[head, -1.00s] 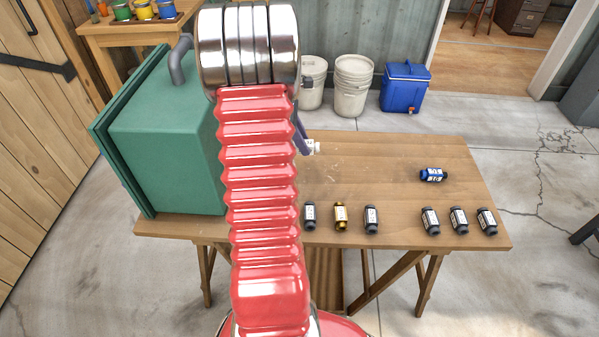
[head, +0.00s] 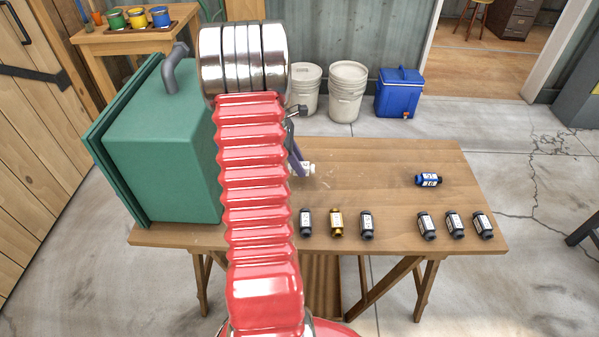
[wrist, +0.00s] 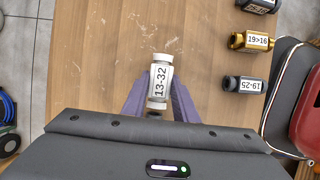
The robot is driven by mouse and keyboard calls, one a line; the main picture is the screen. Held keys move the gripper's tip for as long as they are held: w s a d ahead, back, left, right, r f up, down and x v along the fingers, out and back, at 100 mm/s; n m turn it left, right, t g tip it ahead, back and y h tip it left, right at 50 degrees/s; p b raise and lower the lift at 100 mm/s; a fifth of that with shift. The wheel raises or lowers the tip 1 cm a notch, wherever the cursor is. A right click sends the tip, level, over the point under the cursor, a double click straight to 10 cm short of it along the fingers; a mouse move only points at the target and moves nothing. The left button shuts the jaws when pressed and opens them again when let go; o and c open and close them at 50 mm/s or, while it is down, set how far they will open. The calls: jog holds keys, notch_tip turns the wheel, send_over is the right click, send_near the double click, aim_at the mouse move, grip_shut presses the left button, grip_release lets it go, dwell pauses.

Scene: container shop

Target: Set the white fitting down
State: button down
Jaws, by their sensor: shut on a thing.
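The white fitting (wrist: 161,80) carries a label reading 13-32 in the wrist view. My gripper (wrist: 158,95) is shut on it, with one purple finger on each side. In the head view the fitting (head: 308,168) shows as a small white piece at the tip of a purple finger, just right of my red arm. It is over the wooden table (head: 390,160); whether it touches the tabletop I cannot tell. Most of my gripper is hidden behind my arm in the head view.
Grey fittings (head: 366,225), a gold fitting (head: 336,223) and more dark fittings (head: 453,225) stand in a row along the near edge. A blue fitting (head: 428,180) lies at the right. A green box (head: 160,150) fills the left end. The middle right of the table is clear.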

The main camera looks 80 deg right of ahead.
jog(key=shift+f, duration=1.85)
jog(key=shift+f, duration=0.1)
jog(key=c, duration=1.4)
grip_release()
jog(key=v, duration=1.2)
